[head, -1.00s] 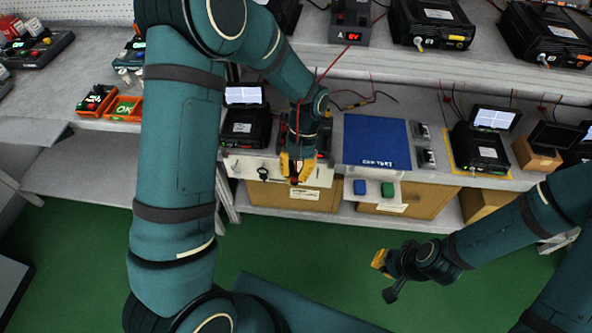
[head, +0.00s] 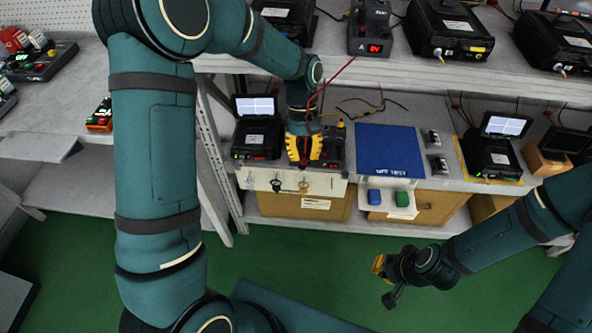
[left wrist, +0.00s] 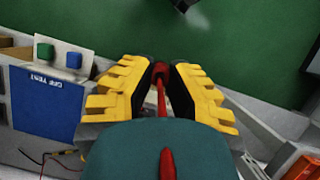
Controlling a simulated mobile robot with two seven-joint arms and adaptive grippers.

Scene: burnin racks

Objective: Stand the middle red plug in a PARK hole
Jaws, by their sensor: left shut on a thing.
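My left gripper (head: 303,160) is shut on a red plug, with its yellow fingers pointing down over a dark unit (head: 334,150) at the bench's front edge. In the left wrist view the red plug (left wrist: 160,69) sits between the fingertips, and its red lead runs back along the gripper. A white strip (head: 330,185) with small dark spots and two rings runs below the gripper along the bench edge. No PARK lettering can be read, and the fingers hide part of the dark unit. My right gripper (head: 379,265) is over the green floor, apart from the bench; its jaw opening is unclear.
A power supply (head: 370,30) marked A stands on the upper shelf, with a red lead running down. A blue mat (head: 388,150) lies right of the gripper. A dark device with a screen (head: 256,135) stands close on the left. Blue and green blocks (head: 403,198) sit below the mat.

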